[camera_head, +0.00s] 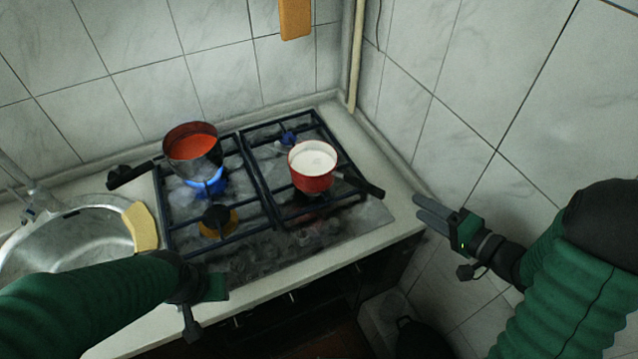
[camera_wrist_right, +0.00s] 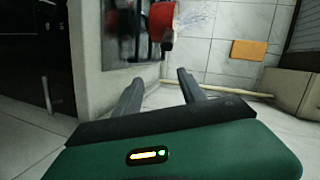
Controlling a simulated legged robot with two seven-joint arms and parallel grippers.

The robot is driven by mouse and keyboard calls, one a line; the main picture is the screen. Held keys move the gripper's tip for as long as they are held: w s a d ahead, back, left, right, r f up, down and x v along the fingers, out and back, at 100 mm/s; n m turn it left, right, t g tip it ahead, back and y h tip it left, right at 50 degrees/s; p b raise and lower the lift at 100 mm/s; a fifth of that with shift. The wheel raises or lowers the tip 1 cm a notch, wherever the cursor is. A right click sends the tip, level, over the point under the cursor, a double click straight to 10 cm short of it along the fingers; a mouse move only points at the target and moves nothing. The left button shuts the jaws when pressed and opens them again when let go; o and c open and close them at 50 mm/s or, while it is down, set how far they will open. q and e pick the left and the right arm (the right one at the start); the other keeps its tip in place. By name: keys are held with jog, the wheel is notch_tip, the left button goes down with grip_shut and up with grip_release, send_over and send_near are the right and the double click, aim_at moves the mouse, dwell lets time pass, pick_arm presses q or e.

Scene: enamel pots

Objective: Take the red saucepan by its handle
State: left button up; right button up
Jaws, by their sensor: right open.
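The red saucepan (camera_head: 311,182) stands upright on the right side of the stove, with white contents. Its black handle (camera_head: 360,184) points right, toward my right gripper. My right gripper (camera_head: 424,210) is open and empty, to the right of the handle tip and apart from it. In the right wrist view, the open fingers (camera_wrist_right: 160,82) show with nothing between them, and the red saucepan (camera_wrist_right: 165,18) appears beyond them near the top edge. My left gripper (camera_head: 205,290) is low in front of the stove; its fingers are not clearly visible.
A dark red pot (camera_head: 192,148) with orange-red contents stands on the left over a blue flame (camera_head: 207,182). The gas stove (camera_head: 280,245) has black grates. A steel sink (camera_head: 75,235) with a yellow cloth (camera_head: 141,226) lies left. Tiled walls close off the back and right.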

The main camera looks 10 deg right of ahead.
aim_at(366, 191)
jog(key=w+a+y, duration=0.1)
jog(key=w+a, duration=0.2)
jog(key=w+a+f+m, duration=0.1)
jog(key=w+a, duration=0.2)
jog(key=a, duration=0.1)
jog(key=w+a+f+y, duration=0.1)
jog(key=w+a, duration=0.2)
jog(key=a, duration=0.1)
jog(key=shift+w+a+f+y, duration=0.15)
jog(key=shift+w+y, duration=0.15)
jog(key=shift+w, duration=0.05)
jog(key=shift+s+a, duration=0.1)
jog(key=shift+s, duration=0.05)
jog(key=c, duration=0.3)
grip_shut()
jog(key=shift+b, duration=0.3)
dwell(0.5)
